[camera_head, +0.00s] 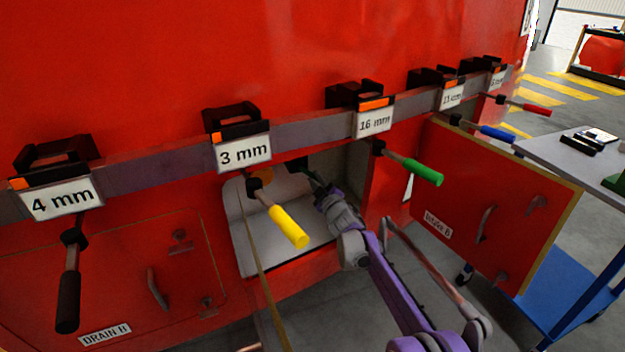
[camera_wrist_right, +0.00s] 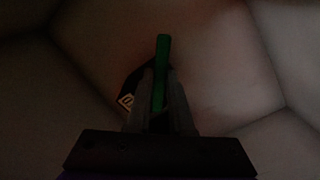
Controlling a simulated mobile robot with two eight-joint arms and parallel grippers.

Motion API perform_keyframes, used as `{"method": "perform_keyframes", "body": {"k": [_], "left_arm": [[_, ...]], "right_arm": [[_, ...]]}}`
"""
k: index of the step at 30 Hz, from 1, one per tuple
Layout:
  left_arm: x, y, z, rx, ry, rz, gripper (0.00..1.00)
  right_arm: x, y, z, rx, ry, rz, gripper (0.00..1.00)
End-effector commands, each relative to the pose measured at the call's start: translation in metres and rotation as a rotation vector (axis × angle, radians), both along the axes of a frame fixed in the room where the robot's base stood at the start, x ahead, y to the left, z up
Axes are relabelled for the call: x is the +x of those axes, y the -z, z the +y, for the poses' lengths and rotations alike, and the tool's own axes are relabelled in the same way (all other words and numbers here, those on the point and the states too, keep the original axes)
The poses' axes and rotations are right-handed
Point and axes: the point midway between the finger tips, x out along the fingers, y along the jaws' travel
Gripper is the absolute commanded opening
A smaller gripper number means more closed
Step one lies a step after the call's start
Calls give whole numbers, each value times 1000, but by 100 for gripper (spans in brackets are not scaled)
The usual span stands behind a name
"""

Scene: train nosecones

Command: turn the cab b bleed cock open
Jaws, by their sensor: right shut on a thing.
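The compartment (camera_head: 285,236) in the red wall is open. In the right wrist view my right gripper (camera_wrist_right: 160,103) is shut on a narrow green handle (camera_wrist_right: 162,58), which stands upright between the fingers. A dark body with a small pale label lies behind the handle, mostly hidden. My left gripper is not in view.
Hex drivers hang from a grey rail (camera_head: 180,170) above: black, yellow (camera_head: 288,227), green (camera_head: 423,172), blue and red. The yellow and green ones hang close to my arm. A closed door (camera_head: 120,275) marked DRAIN B is at left. A blue cart (camera_head: 575,270) stands right.

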Motion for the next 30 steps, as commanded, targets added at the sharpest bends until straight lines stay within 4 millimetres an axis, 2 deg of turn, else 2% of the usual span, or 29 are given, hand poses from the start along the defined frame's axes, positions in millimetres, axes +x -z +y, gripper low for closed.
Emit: {"method": "perform_keyframes", "body": {"k": [1, 18, 30], "left_arm": [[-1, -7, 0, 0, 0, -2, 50], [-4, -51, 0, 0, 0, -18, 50], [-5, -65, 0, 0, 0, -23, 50]], "right_arm": [[0, -4, -3, -45, 2, -14, 0], [4, -26, -12, -518, 1, -169, 0], [4, -33, -13, -684, 1, -221, 0]]}}
